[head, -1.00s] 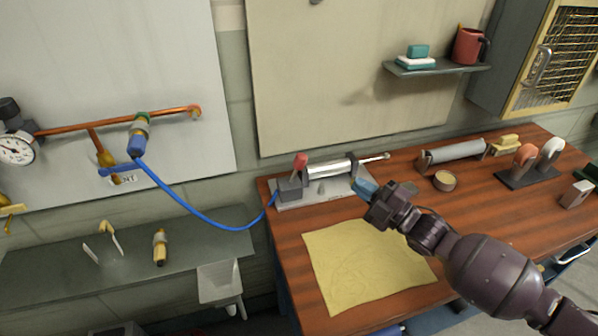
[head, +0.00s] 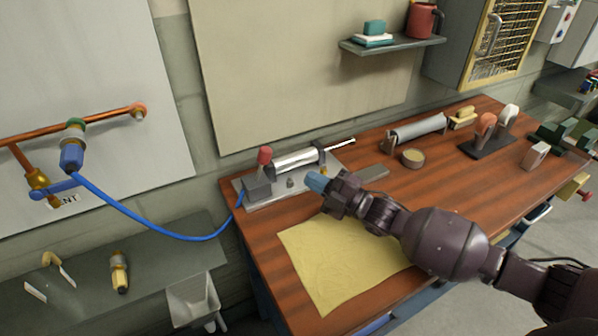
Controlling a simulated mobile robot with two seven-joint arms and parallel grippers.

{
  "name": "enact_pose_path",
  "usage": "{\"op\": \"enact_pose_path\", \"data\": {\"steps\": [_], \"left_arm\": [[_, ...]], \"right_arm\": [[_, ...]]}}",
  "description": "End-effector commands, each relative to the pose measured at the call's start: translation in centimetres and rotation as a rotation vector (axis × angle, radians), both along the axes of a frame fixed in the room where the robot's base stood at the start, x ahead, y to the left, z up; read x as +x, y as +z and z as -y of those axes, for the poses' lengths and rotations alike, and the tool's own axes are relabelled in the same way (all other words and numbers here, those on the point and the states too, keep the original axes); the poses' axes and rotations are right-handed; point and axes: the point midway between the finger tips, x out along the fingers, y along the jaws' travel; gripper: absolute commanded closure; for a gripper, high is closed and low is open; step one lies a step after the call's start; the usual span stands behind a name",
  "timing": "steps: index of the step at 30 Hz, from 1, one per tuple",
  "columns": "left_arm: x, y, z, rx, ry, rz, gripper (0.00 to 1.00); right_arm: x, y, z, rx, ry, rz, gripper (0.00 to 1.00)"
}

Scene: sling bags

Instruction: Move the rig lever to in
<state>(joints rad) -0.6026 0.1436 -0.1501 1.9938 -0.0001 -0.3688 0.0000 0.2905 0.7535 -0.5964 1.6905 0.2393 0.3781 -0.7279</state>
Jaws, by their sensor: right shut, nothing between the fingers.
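The rig (head: 298,163) stands at the back left of the wooden bench. It has a grey base plate, a silver cylinder with a thin rod pointing right, and a grey block at its left end. A red-tipped lever (head: 265,156) stands up above that block. The blue hose runs to the block. My right gripper (head: 315,182) has blue fingertips, points left and is shut and empty. It is at the front right of the rig, apart from the lever, and hides part of the plate's front edge. I cannot tell whether it touches the plate. My left gripper is not in view.
A yellow cloth (head: 335,262) lies in front of the rig, under my right forearm. A blue hose (head: 150,222) loops left to a copper pipe (head: 105,118). A round tin (head: 413,157) and a grey roller (head: 418,129) lie to the right. A shelf (head: 392,45) hangs above.

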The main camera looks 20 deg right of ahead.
Motion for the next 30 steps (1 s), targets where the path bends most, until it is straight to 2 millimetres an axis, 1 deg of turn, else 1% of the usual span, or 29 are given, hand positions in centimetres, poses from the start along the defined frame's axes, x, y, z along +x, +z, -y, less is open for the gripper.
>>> {"op": "enact_pose_path", "data": {"steps": [9, 12, 15, 21, 30], "left_arm": [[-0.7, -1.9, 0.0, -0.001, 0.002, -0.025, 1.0], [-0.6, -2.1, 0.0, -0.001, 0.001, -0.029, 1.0], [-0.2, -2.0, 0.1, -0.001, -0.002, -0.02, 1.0], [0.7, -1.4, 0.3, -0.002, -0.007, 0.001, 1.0], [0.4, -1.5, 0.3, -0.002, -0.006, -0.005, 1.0]], "right_arm": [[3.5, 0.8, -3.6, 0.001, 0.001, -0.001, 1.0], [4.5, 1.2, -4.6, 0.002, 0.002, -0.002, 1.0], [5.3, 1.4, -5.4, 0.001, 0.001, -0.003, 1.0], [6.1, 1.8, -6.2, 0.0, 0.0, -0.003, 1.0], [6.3, 1.9, -6.3, 0.0, 0.001, -0.001, 1.0]]}}
